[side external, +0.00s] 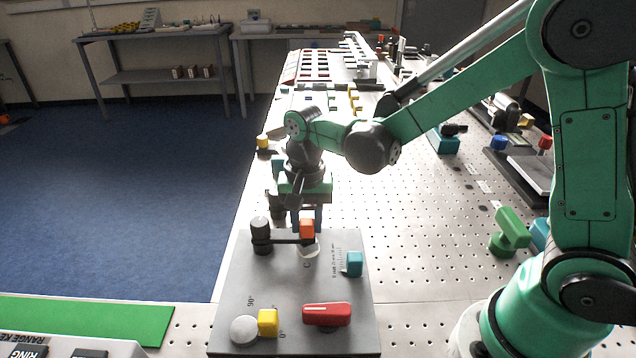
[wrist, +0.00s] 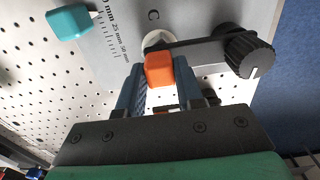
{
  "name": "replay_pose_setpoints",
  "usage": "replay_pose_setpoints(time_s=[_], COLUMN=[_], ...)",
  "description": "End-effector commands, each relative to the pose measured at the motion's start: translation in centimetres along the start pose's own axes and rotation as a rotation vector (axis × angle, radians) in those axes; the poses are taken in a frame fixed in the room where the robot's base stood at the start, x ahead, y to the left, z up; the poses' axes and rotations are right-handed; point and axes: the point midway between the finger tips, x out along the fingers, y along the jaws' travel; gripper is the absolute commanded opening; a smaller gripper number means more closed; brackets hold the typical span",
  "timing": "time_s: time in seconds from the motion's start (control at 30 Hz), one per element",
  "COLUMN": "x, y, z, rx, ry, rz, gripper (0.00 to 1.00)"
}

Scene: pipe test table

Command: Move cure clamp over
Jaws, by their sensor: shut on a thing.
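A black bar with an orange block on one end, which appears to be the cure clamp (side external: 283,238), sits on a grey panel (side external: 240,300). Its other end is at a ribbed black knob (side external: 260,236). In the wrist view the orange block (wrist: 159,69) lies between my gripper's fingers (wrist: 160,84), and the black knob (wrist: 249,54) is at the right. My gripper (side external: 307,222) points down from above and is shut on the orange block. A pale round seat (side external: 308,250) marked C is under the orange end, partly hidden.
The panel also carries a teal block (side external: 354,264) beside a printed scale, a red handle (side external: 327,314), a white round knob (side external: 244,330) and a yellow block (side external: 268,322). A green handle (side external: 511,229) stands right on the perforated table (side external: 420,240). Space left of the panel is open floor.

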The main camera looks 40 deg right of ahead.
Motion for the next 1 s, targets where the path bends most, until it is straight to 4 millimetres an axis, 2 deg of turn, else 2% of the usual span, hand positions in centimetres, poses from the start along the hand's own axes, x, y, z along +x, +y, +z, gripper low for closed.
replay_pose_setpoints(time_s=[0.6, 0.77, 1.0], x=[-0.1, -0.1, 0.0], y=[0.0, -0.1, -0.3], z=[0.2, 0.8, 2.2], rx=[0.028, 0.098, 0.286], ry=[0.0, 0.0, 0.0], rz=[0.001, 0.001, 0.001], gripper=[0.0, 0.0, 0.0])
